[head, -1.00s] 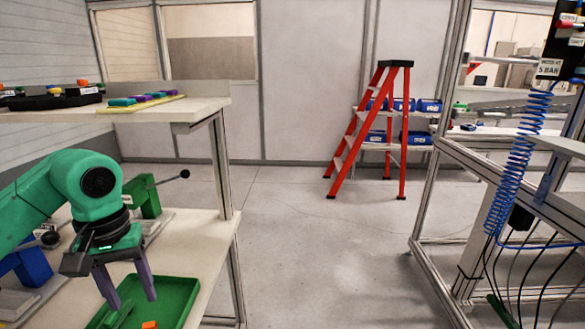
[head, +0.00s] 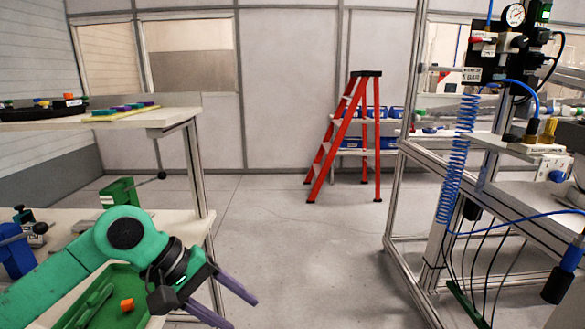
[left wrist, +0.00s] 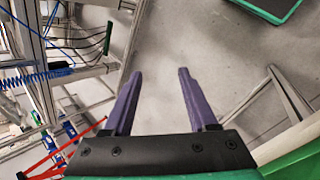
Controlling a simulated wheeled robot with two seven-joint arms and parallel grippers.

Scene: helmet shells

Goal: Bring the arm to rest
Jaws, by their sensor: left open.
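My left arm is green and comes in from the lower left in the head view. Its left gripper (head: 232,304) has purple fingers spread apart with nothing between them. It hangs past the right edge of the bench, over the floor. In the left wrist view the two fingers (left wrist: 155,90) are apart, with bare grey floor beyond them. My right gripper is in neither view.
A green tray (head: 75,316) holding an orange piece (head: 127,305) lies on the bench (head: 190,226) beside my arm. A metal frame (head: 392,200) with blue coiled hose (head: 462,150) stands right. A red stepladder (head: 325,150) stands behind. The middle floor is clear.

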